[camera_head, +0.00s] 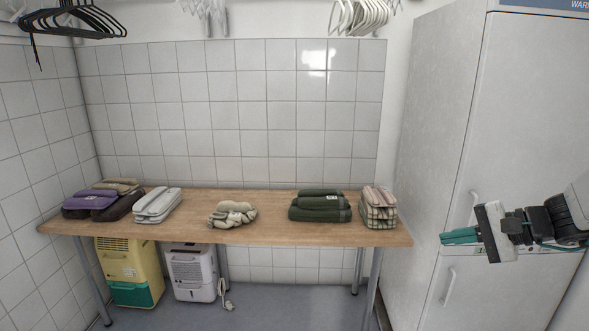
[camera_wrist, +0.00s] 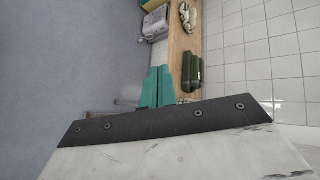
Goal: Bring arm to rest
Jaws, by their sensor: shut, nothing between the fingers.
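My gripper (camera_head: 460,236) is at the right of the head view, in front of the tall grey-white cabinet. Its teal fingers are together and hold nothing. They point left, toward the table's right end, and are apart from the table. In the wrist view my gripper (camera_wrist: 158,88) shows as two teal fingers side by side above a dark plate. My arm reaches in from the right edge of the head view.
A wooden table (camera_head: 275,232) along the tiled wall bears several folded cloth piles, including green towels (camera_head: 320,208) and a checked bundle (camera_head: 380,214). A yellow-green dehumidifier (camera_head: 128,270) and a white one (camera_head: 192,272) stand under it. The tall cabinet (camera_head: 440,110) is close behind my gripper.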

